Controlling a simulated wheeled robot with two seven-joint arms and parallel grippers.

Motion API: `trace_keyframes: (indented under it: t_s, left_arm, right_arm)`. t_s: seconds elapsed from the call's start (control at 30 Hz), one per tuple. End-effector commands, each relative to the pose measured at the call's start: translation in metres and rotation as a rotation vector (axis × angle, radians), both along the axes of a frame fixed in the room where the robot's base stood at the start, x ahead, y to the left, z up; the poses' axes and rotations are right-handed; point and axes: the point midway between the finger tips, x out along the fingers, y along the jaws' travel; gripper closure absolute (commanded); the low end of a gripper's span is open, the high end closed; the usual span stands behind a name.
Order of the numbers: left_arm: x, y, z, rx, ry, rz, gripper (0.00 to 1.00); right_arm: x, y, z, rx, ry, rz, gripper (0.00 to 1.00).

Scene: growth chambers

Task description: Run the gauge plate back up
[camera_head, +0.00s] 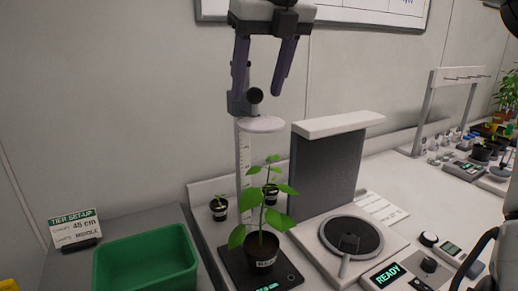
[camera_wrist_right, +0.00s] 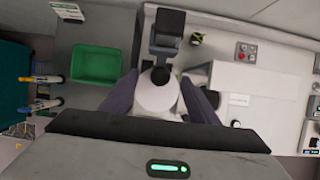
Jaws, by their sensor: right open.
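The gauge plate (camera_head: 262,124) is a round white disc on an upright white scale (camera_head: 244,165). A dark carriage (camera_head: 237,103) with a black knob (camera_head: 256,95) sits just above the plate. The plate is level and clear above a potted plant (camera_head: 262,220) on a black pad (camera_head: 233,266). My right gripper (camera_head: 258,100) is open, its fingers pointing down on either side of the knob. In the right wrist view the plate (camera_wrist_right: 158,95) and knob (camera_wrist_right: 160,76) show between the fingers. Contact with the knob cannot be told. My left gripper is not in view.
A green bin (camera_head: 145,262) and a tier set-up card (camera_head: 75,229) stand at the left. A grey and white stand (camera_head: 328,165) and a round dark turntable (camera_head: 351,237) are right of the plant. A small pot (camera_head: 219,208) stands behind. The wall is close behind the scale.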

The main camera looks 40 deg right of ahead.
Motion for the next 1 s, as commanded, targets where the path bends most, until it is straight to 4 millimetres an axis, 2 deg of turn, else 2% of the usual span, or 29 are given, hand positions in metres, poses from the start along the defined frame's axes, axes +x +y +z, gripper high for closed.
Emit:
trace_keyframes:
  t_s: [0.73, 1.0]
  left_arm:
    - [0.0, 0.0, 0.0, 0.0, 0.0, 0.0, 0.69]
    - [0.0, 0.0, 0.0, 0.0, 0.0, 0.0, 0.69]
  right_arm:
    - [-0.017, 0.005, 0.042, -0.001, -0.001, -0.001, 0.45]
    - [-0.02, 0.007, 0.048, 0.0, 0.001, 0.0, 0.45]
